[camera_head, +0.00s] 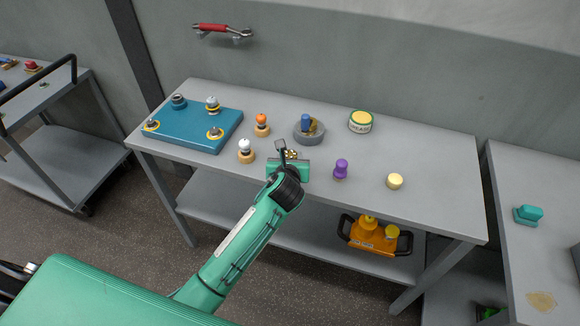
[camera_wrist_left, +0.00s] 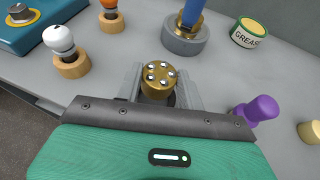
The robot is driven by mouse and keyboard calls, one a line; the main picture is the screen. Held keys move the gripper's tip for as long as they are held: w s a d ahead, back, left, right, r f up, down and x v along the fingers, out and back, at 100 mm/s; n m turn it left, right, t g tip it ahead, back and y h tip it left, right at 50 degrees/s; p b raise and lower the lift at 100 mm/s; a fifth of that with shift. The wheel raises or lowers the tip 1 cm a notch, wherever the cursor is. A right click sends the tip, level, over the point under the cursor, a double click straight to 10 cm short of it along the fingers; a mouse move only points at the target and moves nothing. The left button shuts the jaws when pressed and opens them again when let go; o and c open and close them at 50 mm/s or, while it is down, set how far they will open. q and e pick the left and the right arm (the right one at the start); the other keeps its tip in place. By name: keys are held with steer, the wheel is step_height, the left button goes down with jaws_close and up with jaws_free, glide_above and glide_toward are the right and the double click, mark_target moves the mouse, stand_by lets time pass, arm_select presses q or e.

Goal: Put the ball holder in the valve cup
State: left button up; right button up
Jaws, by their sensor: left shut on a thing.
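My left gripper (camera_head: 290,156) is shut on a brass cylinder with several shiny balls in its top, which looks like the ball holder (camera_wrist_left: 158,80). The ball holder also shows as a small brass spot in the head view (camera_head: 292,154). It appears upright between the grey fingers, over the front middle of the table; its lower part is hidden. A blue block (camera_head: 190,137) at the table's left carries several fittings, some with yellow rings. I cannot tell surely which fitting is the valve cup. My right gripper is not in view.
A white-topped peg (camera_head: 245,148) and an orange-topped peg (camera_head: 262,121) stand between block and gripper. Behind are a grey bowl (camera_head: 310,136) with a blue-handled tool and a grease tin (camera_head: 361,121). A purple knob (camera_head: 341,167) and cream piece (camera_head: 395,181) stand right.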

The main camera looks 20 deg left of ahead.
arm_select(q)
steer(key=shift+f, duration=2.2)
steer(key=o, duration=1.2)
steer(key=shift+s+f, duration=0.1)
steer(key=shift+r, duration=0.25)
steer(key=v, duration=1.2)
steer(key=shift+b, duration=0.35)
